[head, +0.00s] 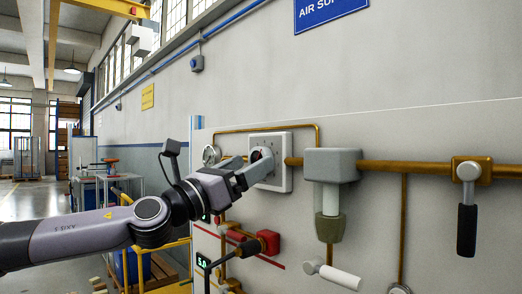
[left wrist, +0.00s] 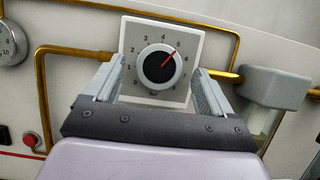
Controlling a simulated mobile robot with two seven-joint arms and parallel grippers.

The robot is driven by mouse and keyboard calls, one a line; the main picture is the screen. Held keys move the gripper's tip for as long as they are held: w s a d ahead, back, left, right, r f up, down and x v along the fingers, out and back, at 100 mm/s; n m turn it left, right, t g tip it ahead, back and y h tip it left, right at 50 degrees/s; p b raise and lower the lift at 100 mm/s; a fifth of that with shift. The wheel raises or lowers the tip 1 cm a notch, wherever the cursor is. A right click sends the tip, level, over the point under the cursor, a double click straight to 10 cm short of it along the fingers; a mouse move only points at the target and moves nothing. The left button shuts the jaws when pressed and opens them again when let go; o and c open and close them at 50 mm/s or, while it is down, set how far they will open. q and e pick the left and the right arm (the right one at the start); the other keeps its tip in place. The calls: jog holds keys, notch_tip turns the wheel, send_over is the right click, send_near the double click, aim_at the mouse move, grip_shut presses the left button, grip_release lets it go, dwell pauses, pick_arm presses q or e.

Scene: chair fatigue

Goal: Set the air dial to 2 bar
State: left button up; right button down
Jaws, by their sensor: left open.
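The air dial is a round black knob (left wrist: 159,67) with a red pointer on a square white plate (left wrist: 185,40) with numbers around it. The pointer is turned up and right, at about the 5. In the head view the plate (head: 286,178) is on the wall, its knob partly hidden by my left gripper (head: 259,166). In the left wrist view the open left gripper (left wrist: 156,82) has one finger on each side of the knob, with visible gaps. I cannot tell how far the fingertips are from the plate. My right gripper is not in view.
A brass pipe (head: 405,167) runs along the wall through a grey regulator block (head: 332,165) to a black-handled valve (head: 467,225). A round gauge (head: 211,155) is left of the dial. A red valve (head: 268,242) and a white handle (head: 338,277) are below.

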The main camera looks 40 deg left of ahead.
aim_at(256, 160)
pick_arm(q)
jog(key=shift+p+x, duration=0.85)
jog(key=shift+x, duration=0.25)
jog(key=shift+w+r+p, duration=0.35)
jog(key=shift+w+p, duration=0.1)
jog(key=shift+p, duration=0.2)
jog(key=shift+w+p, duration=0.4)
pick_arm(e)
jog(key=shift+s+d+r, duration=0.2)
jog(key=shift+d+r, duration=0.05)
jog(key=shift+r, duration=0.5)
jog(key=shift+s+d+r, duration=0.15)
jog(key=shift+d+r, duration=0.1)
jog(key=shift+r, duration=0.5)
pick_arm(q)
jog(key=c, duration=1)
